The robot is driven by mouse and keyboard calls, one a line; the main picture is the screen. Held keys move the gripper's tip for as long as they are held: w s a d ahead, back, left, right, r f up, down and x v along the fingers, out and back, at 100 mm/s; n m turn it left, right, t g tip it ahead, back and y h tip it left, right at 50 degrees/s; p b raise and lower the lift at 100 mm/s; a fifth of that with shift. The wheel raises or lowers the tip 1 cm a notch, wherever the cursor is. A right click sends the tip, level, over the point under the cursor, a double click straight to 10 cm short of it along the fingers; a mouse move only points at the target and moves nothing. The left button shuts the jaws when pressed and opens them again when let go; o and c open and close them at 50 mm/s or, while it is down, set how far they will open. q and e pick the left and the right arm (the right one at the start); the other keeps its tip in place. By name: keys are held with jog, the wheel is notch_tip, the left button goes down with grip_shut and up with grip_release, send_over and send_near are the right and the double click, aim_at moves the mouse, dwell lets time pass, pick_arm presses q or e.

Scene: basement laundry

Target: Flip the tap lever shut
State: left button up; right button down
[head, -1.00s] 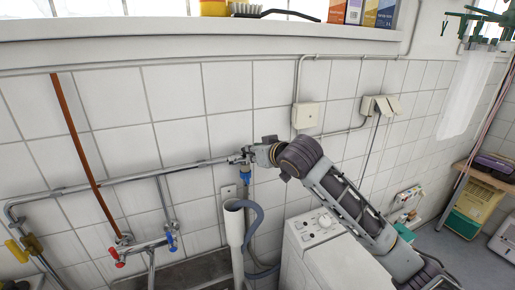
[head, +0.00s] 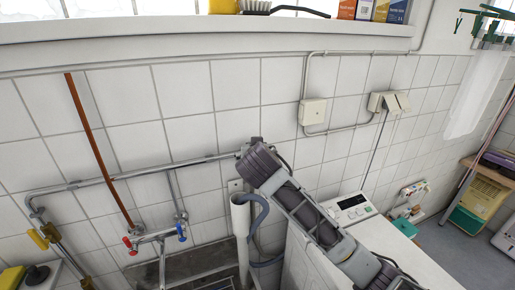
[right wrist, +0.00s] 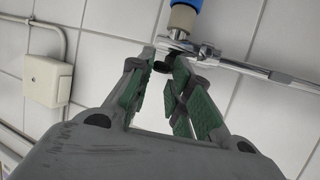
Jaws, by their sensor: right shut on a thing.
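The chrome tap (right wrist: 178,43) sits on the wall pipe in the right wrist view, with a blue hose connector (right wrist: 186,14) on it. My right gripper (right wrist: 163,62) is at the tap, its green-padded fingers closed in around a small dark piece that looks like the tap lever (right wrist: 161,67). Most of the lever is hidden between the fingertips, so its angle cannot be told. In the head view my right wrist covers the tap and the gripper at the end of the horizontal pipe (head: 130,177). My left gripper is not in view.
A grey standpipe (head: 241,225) with a grey hose (head: 262,212) stands below the tap. The washing machine (head: 398,246) is under my right arm. A mixer with red and blue handles (head: 156,237) is over the sink at left. A wall box (head: 313,111) is above right.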

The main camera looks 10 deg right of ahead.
jog(key=shift+a+m+h, duration=0.15)
jog(key=shift+m+h, duration=0.25)
jog(key=shift+h, duration=0.1)
jog(key=c, duration=1.6)
grip_release()
jog(key=shift+o, duration=1.2)
jog(key=shift+w+a, duration=0.1)
jog(key=shift+a, duration=0.1)
jog(key=shift+d, duration=0.1)
jog(key=v, duration=1.2)
